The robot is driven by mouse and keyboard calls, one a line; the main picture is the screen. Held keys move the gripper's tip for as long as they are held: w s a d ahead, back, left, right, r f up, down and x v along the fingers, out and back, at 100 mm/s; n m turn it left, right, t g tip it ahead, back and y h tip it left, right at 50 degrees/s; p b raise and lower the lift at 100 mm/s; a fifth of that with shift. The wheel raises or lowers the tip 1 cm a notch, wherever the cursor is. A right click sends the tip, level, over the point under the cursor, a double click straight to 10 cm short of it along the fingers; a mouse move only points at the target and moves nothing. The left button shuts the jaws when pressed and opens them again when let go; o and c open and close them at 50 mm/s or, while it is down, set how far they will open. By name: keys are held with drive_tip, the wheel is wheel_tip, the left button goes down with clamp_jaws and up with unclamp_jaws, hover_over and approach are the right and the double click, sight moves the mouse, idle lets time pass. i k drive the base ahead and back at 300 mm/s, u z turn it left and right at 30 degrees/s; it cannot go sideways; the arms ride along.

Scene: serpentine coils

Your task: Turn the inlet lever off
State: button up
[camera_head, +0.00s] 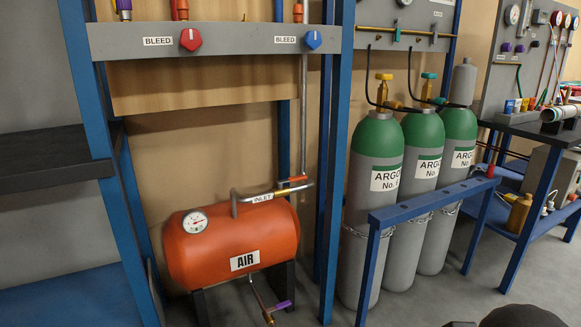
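The orange tank marked AIR (234,243) stands at the lower left with a round gauge on it. A pipe labelled INLET (262,198) rises from its top and runs right to a vertical pipe (303,120). A small orange-red lever (294,179) sits by the right end of the INLET pipe, near the bottom of the vertical pipe. It looks roughly level, close to the pipe's line; its exact angle is too small to tell. My gripper is not recognisable in this view, and nothing is seen touching the lever.
A blue post (338,150) stands right of the lever. Green-topped argon cylinders (376,180) stand behind a blue rail (430,200). A grey BLEED panel (220,40) with red and blue knobs is above. A purple-handled valve (282,305) is under the tank. Dark shapes cross the bottom right edge.

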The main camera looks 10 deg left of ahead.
sight(295, 179)
drive_tip(key=u, duration=0.5)
drive_tip(key=i, duration=0.85)
drive_tip(key=u, duration=0.6)
